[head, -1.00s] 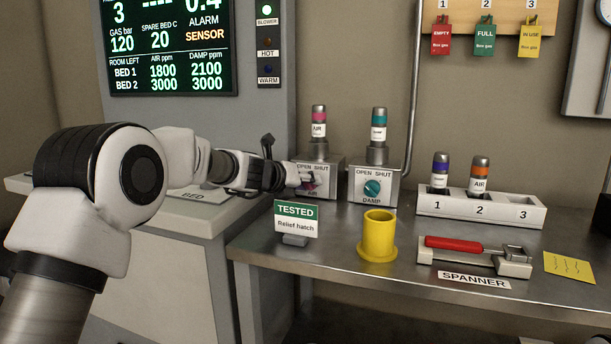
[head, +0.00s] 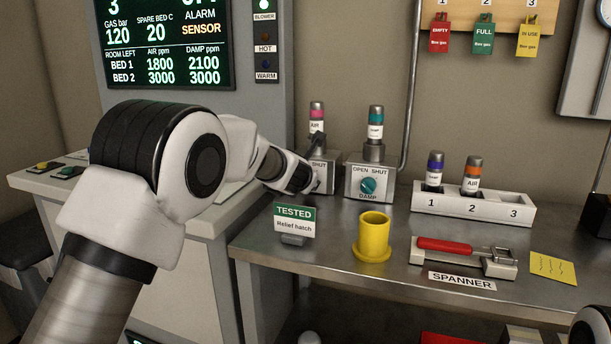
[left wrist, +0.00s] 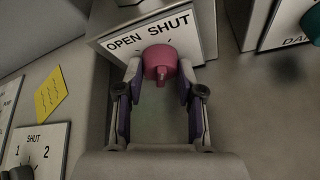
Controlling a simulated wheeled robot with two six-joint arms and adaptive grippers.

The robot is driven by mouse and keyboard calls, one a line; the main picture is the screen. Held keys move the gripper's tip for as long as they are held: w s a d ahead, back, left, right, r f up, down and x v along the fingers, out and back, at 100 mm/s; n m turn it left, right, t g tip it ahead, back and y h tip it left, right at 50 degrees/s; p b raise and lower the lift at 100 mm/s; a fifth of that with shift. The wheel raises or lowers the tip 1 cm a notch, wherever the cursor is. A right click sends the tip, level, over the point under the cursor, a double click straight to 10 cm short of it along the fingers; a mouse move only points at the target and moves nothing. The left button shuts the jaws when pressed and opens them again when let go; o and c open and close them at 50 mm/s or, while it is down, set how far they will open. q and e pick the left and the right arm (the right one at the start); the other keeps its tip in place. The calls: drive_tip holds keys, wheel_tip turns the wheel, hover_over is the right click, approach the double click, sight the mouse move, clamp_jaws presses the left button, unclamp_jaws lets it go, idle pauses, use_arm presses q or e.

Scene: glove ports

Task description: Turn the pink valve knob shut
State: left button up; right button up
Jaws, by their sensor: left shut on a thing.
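The pink valve knob (left wrist: 160,60) is on the front of a grey box whose white plate (left wrist: 150,32) reads OPEN on the left and SHUT on the right. My left gripper (left wrist: 160,72) is shut on the knob, one finger on each side of it. A short dark mark shows on the plate above the knob, toward SHUT; I cannot tell exactly where the knob points. In the head view the valve box (head: 321,170) is partly covered by my left arm, which hides the knob. My right gripper is not in view.
Right beside it stands a similar box with a teal DAMP knob (head: 368,187). A TESTED sign (head: 294,222) and a yellow cup (head: 374,238) stand in front. A cartridge rack (head: 470,206) and a red-handled spanner (head: 445,245) are farther right.

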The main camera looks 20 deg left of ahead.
use_arm(q)
drive_tip(key=shift+d+m+t+y+p, duration=0.15)
drive_tip(key=shift+m+t+y+p, duration=0.2)
drive_tip(key=shift+m+y, duration=0.85)
drive_tip(key=o, duration=1.1)
drive_tip(key=shift+o, duration=0.2)
wheel_tip(320, 180, up, 10)
